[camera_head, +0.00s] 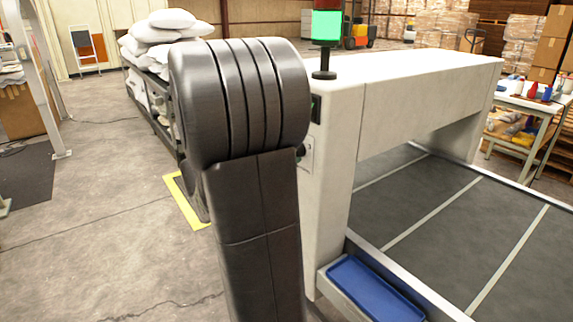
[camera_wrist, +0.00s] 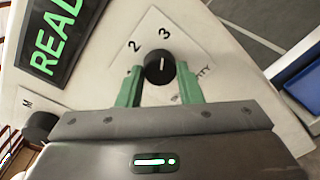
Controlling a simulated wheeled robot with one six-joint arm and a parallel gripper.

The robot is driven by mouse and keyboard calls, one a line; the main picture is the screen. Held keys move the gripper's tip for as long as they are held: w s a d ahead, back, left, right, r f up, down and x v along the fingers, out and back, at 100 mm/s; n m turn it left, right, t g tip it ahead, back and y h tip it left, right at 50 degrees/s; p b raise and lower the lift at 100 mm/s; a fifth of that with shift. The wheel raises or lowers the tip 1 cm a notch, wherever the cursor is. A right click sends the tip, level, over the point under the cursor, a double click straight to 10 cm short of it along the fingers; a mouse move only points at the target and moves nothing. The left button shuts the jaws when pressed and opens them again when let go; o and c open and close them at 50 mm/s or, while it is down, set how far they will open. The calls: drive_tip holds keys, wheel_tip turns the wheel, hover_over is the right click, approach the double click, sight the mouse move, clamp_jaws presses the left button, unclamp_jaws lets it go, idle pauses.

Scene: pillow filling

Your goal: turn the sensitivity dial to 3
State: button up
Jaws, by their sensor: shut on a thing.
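The sensitivity dial (camera_wrist: 159,66) is a round black knob with a pale pointer line, on a white label plate (camera_wrist: 180,45). The numbers 2 and 3 are printed above it, and the rest of the lettering is partly covered. The pointer's exact aim is hard to tell. My gripper (camera_wrist: 159,82) has its two green fingers on either side of the knob, shut on it. In the head view my arm hides the gripper and most of the control panel.
A lit display (camera_wrist: 58,38) and a second black knob (camera_wrist: 40,127) sit left of the dial. The pale machine (camera_head: 420,85) spans a dark belt (camera_head: 435,215). A blue tray (camera_head: 368,290) lies at its near edge. Shelving with white pillows (camera_head: 160,30) stands behind my arm.

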drive_tip(key=shift+m+b, duration=0.3)
drive_tip(key=shift+b, duration=0.05)
idle(0.3)
drive_tip(key=o, duration=1)
drive_tip(key=shift+c, duration=0.2)
drive_tip(key=v, duration=1.4)
drive_tip(key=shift+w+d, duration=0.1)
drive_tip(key=shift+d, duration=0.1)
drive_tip(key=x, duration=1.3)
drive_tip(key=shift+w+d, duration=0.2)
drive_tip(key=shift+d, duration=0.05)
drive_tip(key=shift+a, duration=0.1)
